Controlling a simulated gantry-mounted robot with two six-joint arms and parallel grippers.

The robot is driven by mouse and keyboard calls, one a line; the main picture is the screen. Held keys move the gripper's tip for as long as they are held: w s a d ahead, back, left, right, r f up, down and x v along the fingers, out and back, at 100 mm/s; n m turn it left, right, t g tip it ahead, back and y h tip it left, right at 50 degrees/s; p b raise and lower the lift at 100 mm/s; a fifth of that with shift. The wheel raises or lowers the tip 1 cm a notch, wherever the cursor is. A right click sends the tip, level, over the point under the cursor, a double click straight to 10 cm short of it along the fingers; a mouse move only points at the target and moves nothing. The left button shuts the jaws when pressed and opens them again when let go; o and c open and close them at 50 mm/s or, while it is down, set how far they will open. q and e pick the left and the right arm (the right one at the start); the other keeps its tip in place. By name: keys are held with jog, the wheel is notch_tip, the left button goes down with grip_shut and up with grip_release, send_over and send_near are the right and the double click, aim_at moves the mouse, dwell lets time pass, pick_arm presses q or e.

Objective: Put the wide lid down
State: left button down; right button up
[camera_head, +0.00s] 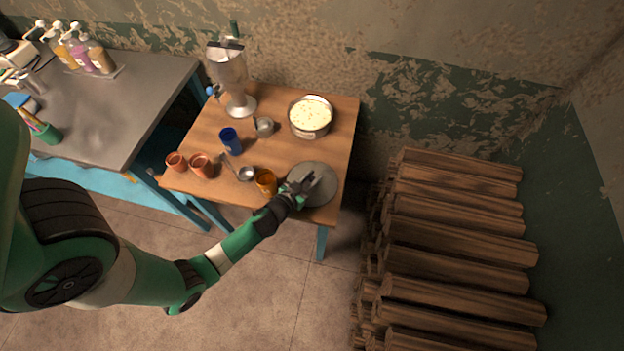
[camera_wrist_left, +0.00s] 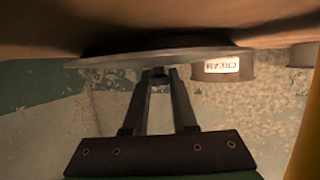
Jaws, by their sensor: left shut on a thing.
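The wide lid (camera_head: 322,192) is a flat grey disc at the front right corner of the small wooden table. My left gripper (camera_head: 302,184) is shut on it, reaching in from the front left. In the left wrist view, which looks upside down, the gripper's fingertips (camera_wrist_left: 160,74) meet the middle of the lid (camera_wrist_left: 105,60), seen nearly edge-on. The lid lies close along the tabletop with a dark shadow beside it; I cannot tell whether it touches. A wide round pot (camera_head: 311,118) with pale, speckled contents stands uncovered at the back right. My right gripper is out of view.
An orange-brown cup (camera_head: 266,182) stands just left of my left gripper, near a small metal ladle (camera_head: 245,173). Terracotta cups (camera_head: 201,165), a blue cup (camera_head: 231,141), a small metal cup (camera_head: 264,127) and a glass dispenser (camera_head: 230,75) share the table. Stacked logs (camera_head: 455,230) lie right.

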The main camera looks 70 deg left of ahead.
pick_arm(q)
jog(key=c, duration=1.2)
grip_release()
jog(key=shift+f, duration=0.15)
jog(key=o, duration=0.5)
jog(key=shift+r, duration=0.25)
jog(key=b+v, duration=0.1)
jog(key=v, duration=1)
jog(key=shift+s+d+f, duration=0.15)
jog(key=shift+s+d+r, duration=0.15)
jog(key=shift+s+r, duration=0.15)
